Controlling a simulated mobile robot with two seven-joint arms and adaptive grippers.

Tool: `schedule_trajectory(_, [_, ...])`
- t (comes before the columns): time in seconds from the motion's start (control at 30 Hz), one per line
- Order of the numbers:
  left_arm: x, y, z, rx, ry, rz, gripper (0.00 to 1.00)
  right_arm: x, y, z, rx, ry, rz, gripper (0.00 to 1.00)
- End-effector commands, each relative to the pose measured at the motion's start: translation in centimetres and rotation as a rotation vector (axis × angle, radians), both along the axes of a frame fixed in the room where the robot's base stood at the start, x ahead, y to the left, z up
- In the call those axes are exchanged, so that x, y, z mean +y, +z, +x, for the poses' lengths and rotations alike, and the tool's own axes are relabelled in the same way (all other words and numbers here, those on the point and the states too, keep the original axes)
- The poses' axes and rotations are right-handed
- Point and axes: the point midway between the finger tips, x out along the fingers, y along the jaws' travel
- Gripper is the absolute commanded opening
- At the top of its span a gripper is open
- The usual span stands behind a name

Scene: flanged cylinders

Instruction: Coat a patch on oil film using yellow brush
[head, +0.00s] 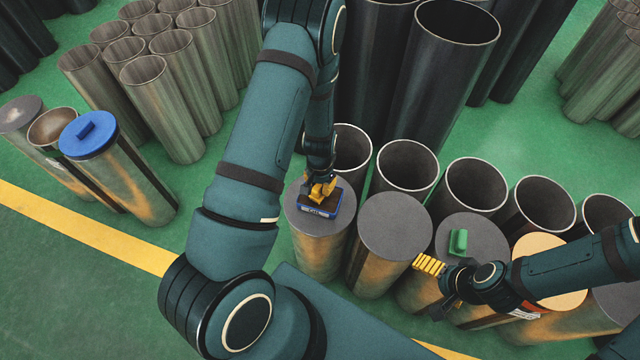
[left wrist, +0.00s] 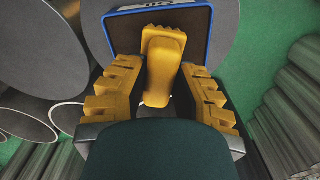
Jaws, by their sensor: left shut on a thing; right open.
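My left gripper (head: 320,188) points down over a grey-topped cylinder at the centre. It is shut on the yellow brush (left wrist: 164,65), which lies between its yellow fingers in the left wrist view. The brush's far end overlaps a dark, blue-edged slab with a label (head: 320,205), also in the left wrist view (left wrist: 205,25). Contact between brush and slab cannot be told. I cannot tell for sure whether this slab is the oil film. My right gripper (head: 430,266) is open and empty, low beside the cylinder with the green block (head: 458,242).
A grey-topped cylinder (head: 394,228) stands bare right of the slab. A cylinder with a pale orange top (head: 552,268) is near my right arm. A blue lid (head: 88,134) caps a cylinder at left. Open pipes stand behind. Green floor is clear at lower left.

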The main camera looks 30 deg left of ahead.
Motion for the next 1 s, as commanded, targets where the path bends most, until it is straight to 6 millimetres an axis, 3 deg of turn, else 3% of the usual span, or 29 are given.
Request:
schedule_trajectory(0.7, [0.0, 5.5, 0.0, -0.001, 0.000, 0.000, 0.00, 0.0, 4.1, 0.0, 0.000, 0.000, 0.000, 1.00])
schedule_trajectory(1.0, [0.0, 5.9, 0.0, 0.000, 0.000, 0.000, 0.00, 0.0, 4.2, 0.0, 0.000, 0.000, 0.000, 1.00])
